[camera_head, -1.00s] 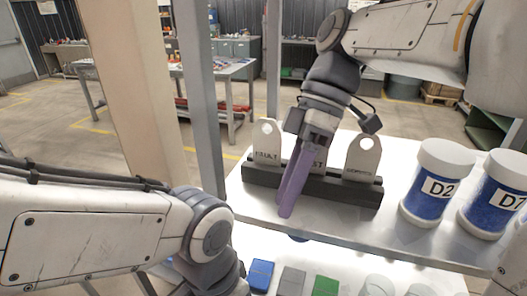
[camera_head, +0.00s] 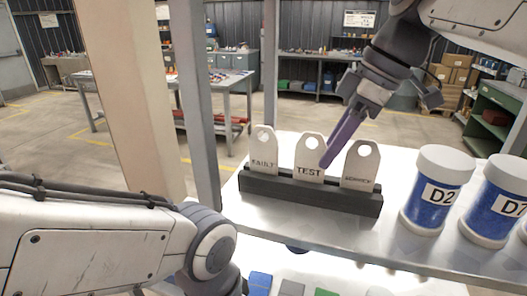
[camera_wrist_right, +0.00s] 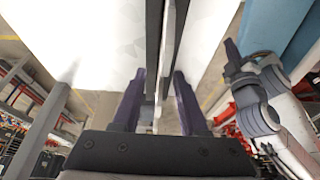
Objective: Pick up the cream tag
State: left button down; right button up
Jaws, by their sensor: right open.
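Three pale cream tags with holes in their tops stand upright in a dark slotted rack (camera_head: 300,193): FAULT (camera_head: 262,155), TEST (camera_head: 308,160) and a third (camera_head: 360,168) with lettering too small to read surely. My right gripper (camera_head: 327,162) is open and empty, with its purple fingers pointing down by the TEST tag's right edge. In the right wrist view, its two fingers (camera_wrist_right: 158,95) stand apart on either side of thin pale edges and the dark rack (camera_wrist_right: 153,45). My left arm is at lower left; its gripper shows in the right wrist view (camera_wrist_right: 234,62), jaw state unclear.
Blue-filled jars, D2 (camera_head: 436,190) and another (camera_head: 497,205), stand right of the rack on the white shelf (camera_head: 335,228). A grey post (camera_head: 200,110) rises at the shelf's left. Blue, grey and green items lie on a lower level.

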aim_at(263, 151)
jog(key=a, duration=0.2)
jog(key=w+a+p, duration=0.1)
jog(key=a, duration=0.1)
jog(key=w+a, duration=0.1)
jog(key=a, duration=0.2)
jog(key=shift+w+p, duration=0.1)
jog(key=shift+p, duration=0.2)
jog(key=shift+w+a+r+p, duration=0.1)
jog(key=shift+w+a+p, duration=0.1)
jog(key=shift+a, duration=0.35)
jog(key=shift+w+a+p, duration=0.1)
jog(key=shift+a+p, duration=0.1)
jog(key=shift+a, duration=0.35)
jog(key=shift+w+a+f, duration=0.25)
jog(key=shift+a+f, duration=0.55)
jog(key=shift+f, duration=0.15)
jog(key=shift+w+a+f, duration=0.1)
jog(key=shift+a+f, duration=0.1)
jog(key=shift+f, duration=0.35)
grip_shut()
